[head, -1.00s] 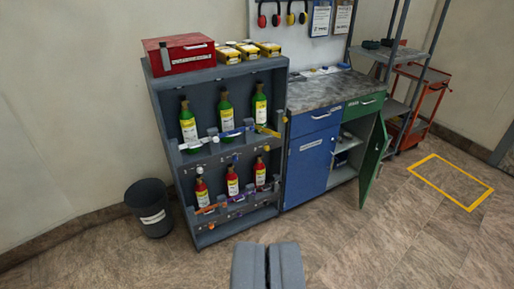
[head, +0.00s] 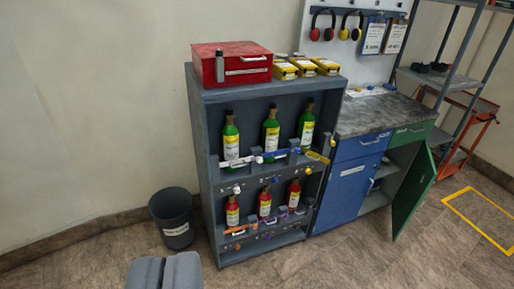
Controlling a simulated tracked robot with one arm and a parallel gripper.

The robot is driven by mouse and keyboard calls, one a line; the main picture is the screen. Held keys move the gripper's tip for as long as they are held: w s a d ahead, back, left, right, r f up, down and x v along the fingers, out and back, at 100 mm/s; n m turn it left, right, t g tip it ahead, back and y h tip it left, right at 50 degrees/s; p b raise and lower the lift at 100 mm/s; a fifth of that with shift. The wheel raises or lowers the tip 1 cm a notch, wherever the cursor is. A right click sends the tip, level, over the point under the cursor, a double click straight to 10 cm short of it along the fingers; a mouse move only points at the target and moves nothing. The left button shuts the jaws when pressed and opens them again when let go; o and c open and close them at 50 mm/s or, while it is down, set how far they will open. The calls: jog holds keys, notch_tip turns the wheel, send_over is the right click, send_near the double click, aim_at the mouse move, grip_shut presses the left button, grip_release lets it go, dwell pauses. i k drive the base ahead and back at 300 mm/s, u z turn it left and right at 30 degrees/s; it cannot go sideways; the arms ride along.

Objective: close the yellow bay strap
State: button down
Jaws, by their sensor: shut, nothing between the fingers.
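The yellow strap (head: 318,157) is at the right bay of the rack's upper row, beside the rack's right side post. It looks short and slanted, sticking out at the right and not lying flat across the bay; its free end is too small to make out. A green bottle (head: 306,126) with a yellow and white label stands upright in that bay. My gripper (head: 166,261) is at the bottom left of the picture, shut and empty, in front of and well away from the rack.
The grey rack (head: 203,165) holds green bottles above and red bottles below, with white, blue, orange and purple straps. A dark bin (head: 172,210) stands left of it. A green cabinet door (head: 415,195) hangs open at right. The floor before the rack is clear.

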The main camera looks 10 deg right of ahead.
aim_at(307, 152)
jog(key=u, duration=0.05)
jog(key=i, duration=0.95)
jog(key=z, duration=0.35)
